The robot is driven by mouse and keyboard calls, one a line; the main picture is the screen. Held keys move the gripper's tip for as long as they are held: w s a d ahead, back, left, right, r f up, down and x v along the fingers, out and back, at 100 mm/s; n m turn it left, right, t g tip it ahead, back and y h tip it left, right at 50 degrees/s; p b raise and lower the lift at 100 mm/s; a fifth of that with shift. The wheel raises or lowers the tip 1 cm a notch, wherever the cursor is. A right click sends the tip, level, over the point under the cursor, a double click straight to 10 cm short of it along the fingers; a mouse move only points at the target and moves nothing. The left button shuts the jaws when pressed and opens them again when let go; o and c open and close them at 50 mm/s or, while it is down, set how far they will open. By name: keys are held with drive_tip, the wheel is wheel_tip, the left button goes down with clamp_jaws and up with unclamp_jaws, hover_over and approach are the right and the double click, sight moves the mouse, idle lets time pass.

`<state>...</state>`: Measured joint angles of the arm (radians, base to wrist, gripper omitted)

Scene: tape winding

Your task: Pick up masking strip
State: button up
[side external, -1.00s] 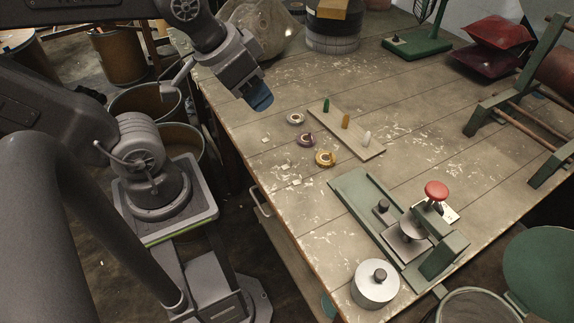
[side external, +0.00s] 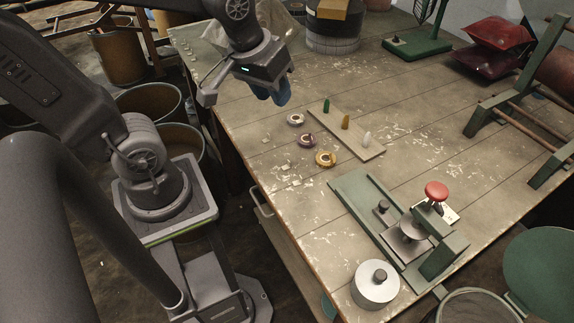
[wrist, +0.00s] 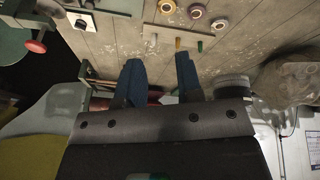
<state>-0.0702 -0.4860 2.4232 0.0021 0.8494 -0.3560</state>
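My gripper (side external: 271,98) has blue fingers and hangs above the table's back left part, short of the tape rolls. In the wrist view, its two fingers (wrist: 158,60) stand apart with nothing between them. Small pale pieces (side external: 283,168) lie flat near the table's left edge; I cannot tell which is the masking strip. Three tape rolls lie in a row: a pale one (side external: 295,119), a maroon one (side external: 307,140) and a yellow one (side external: 325,159). The rolls also show at the top of the wrist view, the maroon one (wrist: 196,11) in the middle.
A wooden board (side external: 361,148) with green, orange and white pegs lies right of the rolls. A green fixture (side external: 356,190) with a red knob (side external: 436,190) and a metal cylinder (side external: 375,284) stand nearer the front. The table's middle is mostly clear.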

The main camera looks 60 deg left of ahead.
drive_tip(key=w+a+f+n+g, duration=0.2)
drive_tip(key=w+a+f+n, duration=0.2)
drive_tip(key=w+f+n, duration=0.3)
drive_tip(key=n+g, duration=0.2)
drive_tip(key=n, duration=0.5)
hover_over(286, 165)
drive_tip(key=d, duration=0.1)
wheel_tip(286, 165, down, 8)
drive_tip(key=f, duration=0.7)
drive_tip(key=shift+w+d+f, duration=0.1)
drive_tip(key=shift+w+f, duration=0.1)
drive_tip(key=shift+f, duration=0.15)
drive_tip(key=shift+a+f, duration=0.2)
drive_tip(key=shift+f, duration=2.7)
drive_tip(key=shift+w, duration=0.1)
clamp_jaws()
